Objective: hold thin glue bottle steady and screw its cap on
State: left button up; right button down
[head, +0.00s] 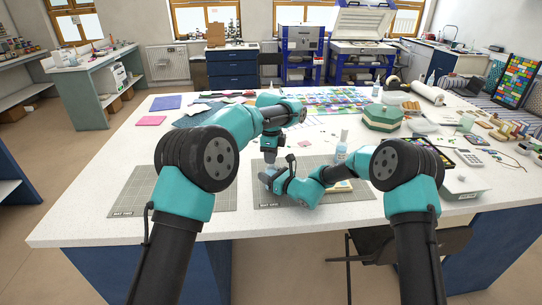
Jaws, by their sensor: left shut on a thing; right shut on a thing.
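My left gripper (270,158) points straight down over the right-hand grey cutting mat (262,198). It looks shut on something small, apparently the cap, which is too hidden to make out. My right gripper (271,177) reaches in from the right, low over the same mat and just below the left one. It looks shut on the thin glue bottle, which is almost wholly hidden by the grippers. I cannot tell how the cap sits on the bottle.
A pale blue bottle (341,150) stands near the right forearm. A green lidded box (383,117) is further back right. A second grey mat (135,195) lies clear at left. Coloured glass sheets cover the back of the white table (75,225). A calculator (467,158) lies at right.

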pick_arm(q)
jog(key=m, duration=1)
jog(key=shift+m, duration=0.3)
jog(key=m, duration=1)
jog(key=shift+d, duration=0.1)
jog(key=o, duration=0.9)
jog(key=shift+c, duration=0.3)
